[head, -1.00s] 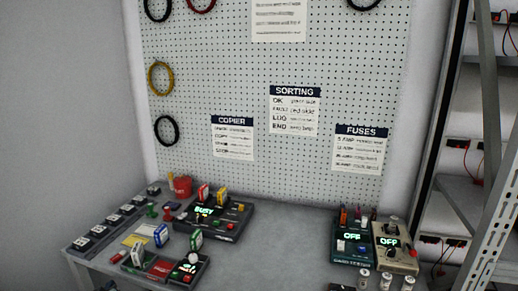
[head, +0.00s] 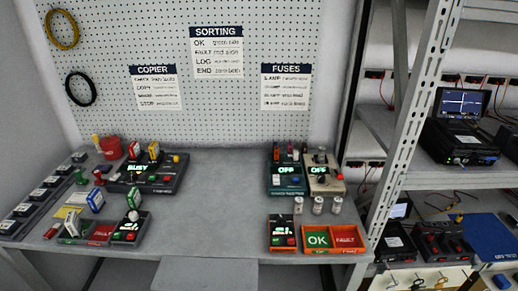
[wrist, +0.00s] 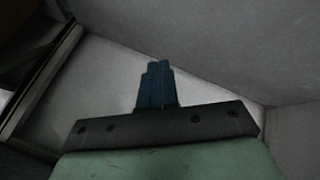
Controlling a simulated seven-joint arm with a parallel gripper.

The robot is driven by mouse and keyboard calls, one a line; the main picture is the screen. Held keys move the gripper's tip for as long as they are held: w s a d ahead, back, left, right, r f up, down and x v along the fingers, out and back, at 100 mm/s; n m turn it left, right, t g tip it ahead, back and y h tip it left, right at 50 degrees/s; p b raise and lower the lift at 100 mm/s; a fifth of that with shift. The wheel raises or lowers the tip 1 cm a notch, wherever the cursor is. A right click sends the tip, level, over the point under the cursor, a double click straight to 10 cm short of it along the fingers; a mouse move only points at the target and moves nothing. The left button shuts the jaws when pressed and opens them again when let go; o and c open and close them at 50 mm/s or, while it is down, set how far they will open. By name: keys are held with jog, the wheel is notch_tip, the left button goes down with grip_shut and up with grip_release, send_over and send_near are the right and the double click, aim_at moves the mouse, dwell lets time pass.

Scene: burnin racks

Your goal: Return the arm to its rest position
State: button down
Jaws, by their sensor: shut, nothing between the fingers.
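My gripper (wrist: 157,70) shows only in the wrist view. Its dark blue fingers are together with nothing between them. They point towards a plain pale surface, and no object is near them. The arm and gripper do not show in the head view.
A grey bench (head: 210,205) carries a copier unit reading BUSY (head: 150,172) at left and two testers reading OFF (head: 288,175) at right. An orange tray (head: 333,249) is at the front right. A metal rack (head: 410,120) stands at right. The bench's middle is clear.

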jog(key=s+d+f+m+g+h, duration=0.1)
jog(key=s+d+f+g, duration=0.15)
jog(key=d, duration=0.55)
jog(key=s+d+f+m+g, duration=0.1)
jog(key=s+d+f+g, duration=0.2)
jog(key=d, duration=0.5)
jog(key=s+d+f+m+g+h, duration=0.1)
jog(key=s+d+f, duration=0.2)
jog(key=s+d, duration=0.35)
jog(key=s+d+f+m+g+y, duration=0.1)
jog(key=s+d+g+y, duration=0.1)
jog(key=s+d, duration=0.4)
jog(key=s+d+f+m+g+y, duration=0.1)
jog(key=s+d+g, duration=0.4)
jog(key=s, duration=0.7)
jog(key=shift+d+y, duration=0.55)
jog(key=shift+y, duration=0.05)
